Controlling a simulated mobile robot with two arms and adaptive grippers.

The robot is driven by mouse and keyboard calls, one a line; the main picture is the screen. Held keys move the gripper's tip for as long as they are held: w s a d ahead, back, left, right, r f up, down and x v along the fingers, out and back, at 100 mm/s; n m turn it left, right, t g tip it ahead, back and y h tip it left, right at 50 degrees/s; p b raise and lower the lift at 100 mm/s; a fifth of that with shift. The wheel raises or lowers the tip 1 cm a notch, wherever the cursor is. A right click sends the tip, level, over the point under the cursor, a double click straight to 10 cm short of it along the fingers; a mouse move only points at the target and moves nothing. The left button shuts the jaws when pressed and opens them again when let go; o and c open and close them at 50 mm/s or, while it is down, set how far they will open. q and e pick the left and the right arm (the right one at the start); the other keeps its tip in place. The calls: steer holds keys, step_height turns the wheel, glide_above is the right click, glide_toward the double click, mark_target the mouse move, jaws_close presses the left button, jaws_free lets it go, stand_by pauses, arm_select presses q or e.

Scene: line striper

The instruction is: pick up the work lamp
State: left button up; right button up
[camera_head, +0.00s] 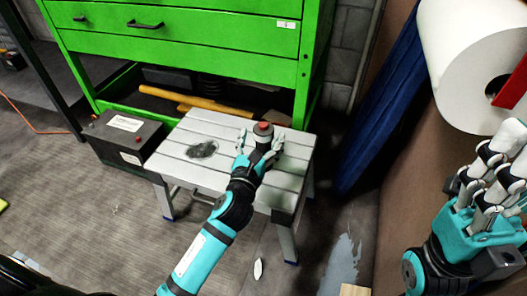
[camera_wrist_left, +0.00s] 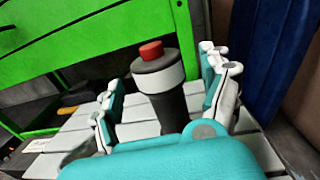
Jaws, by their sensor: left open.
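The work lamp (camera_head: 263,130) looks like a dark upright cylinder with a pale band and a red button on top. It stands on the grey slatted stool (camera_head: 185,170). In the left wrist view the lamp (camera_wrist_left: 158,75) rises between the fingers of my left gripper (camera_wrist_left: 165,100). In the head view my left gripper (camera_head: 259,150) is open, with fingers on both sides of the lamp. A gap shows on the lamp's left side in the wrist view; contact on the right is unclear. The lamp's lower end is hidden. My right gripper (camera_head: 492,180) is at the right, away from the stool.
A black battery-like box (camera_head: 125,137) stands left of the stool. A green drawer cabinet (camera_head: 190,45) is behind it, with a yellow-handled tool (camera_head: 185,98) on its lower shelf. A large white roll (camera_head: 470,70) and a blue panel (camera_head: 385,100) are at the right.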

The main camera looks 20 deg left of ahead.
arm_select(q)
steer(key=shift+w, duration=1.2)
jaws_close()
